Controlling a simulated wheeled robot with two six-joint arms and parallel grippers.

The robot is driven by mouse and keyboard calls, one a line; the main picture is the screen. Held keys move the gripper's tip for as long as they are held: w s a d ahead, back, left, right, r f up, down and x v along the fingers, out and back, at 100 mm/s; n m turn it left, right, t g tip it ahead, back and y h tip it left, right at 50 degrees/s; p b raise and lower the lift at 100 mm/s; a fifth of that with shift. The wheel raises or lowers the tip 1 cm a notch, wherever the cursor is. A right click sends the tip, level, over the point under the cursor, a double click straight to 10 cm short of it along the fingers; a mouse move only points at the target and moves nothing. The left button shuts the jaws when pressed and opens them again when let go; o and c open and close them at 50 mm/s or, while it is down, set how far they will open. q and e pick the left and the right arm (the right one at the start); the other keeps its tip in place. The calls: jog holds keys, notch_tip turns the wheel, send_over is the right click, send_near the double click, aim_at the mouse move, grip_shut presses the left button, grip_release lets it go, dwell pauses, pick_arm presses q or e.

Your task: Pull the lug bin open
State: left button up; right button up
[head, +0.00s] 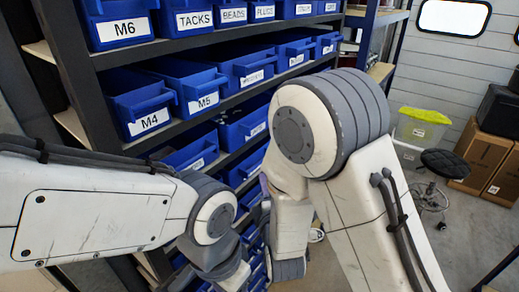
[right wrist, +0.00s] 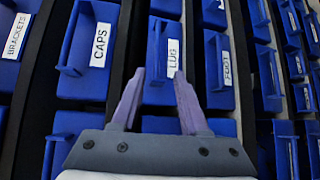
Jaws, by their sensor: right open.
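The lug bin (right wrist: 156,62) is a blue bin with a white LUG label, in the middle of the right wrist view. My right gripper (right wrist: 160,80) is open, with one purple finger on each side of the lower part of the lug bin's front. I cannot tell whether the fingers touch it. In the head view only a sliver of purple finger shows, and my right arm hides most of that gripper. I cannot pick out the lug bin in the head view. My left arm comes in from the left there, but its gripper does not show.
The CAPS bin (right wrist: 88,50) is left of the lug bin and another labelled bin (right wrist: 215,75) is right of it. The rack holds several rows of blue bins, such as the M4 bin (head: 142,108). A black stool (head: 443,163) and cardboard boxes (head: 484,157) stand at the right.

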aim_at(259, 164)
jog(key=p+x, duration=0.1)
jog(key=x, duration=0.2)
jog(key=p+x, duration=0.1)
jog(key=x, duration=0.2)
jog(key=r+p+x, duration=0.1)
jog(key=x, duration=0.2)
jog(key=shift+w+d+f, duration=0.1)
jog(key=shift+w, duration=0.15)
jog(key=shift+w+f, duration=0.2)
jog(key=shift+w, duration=0.3)
grip_shut()
dwell(0.7)
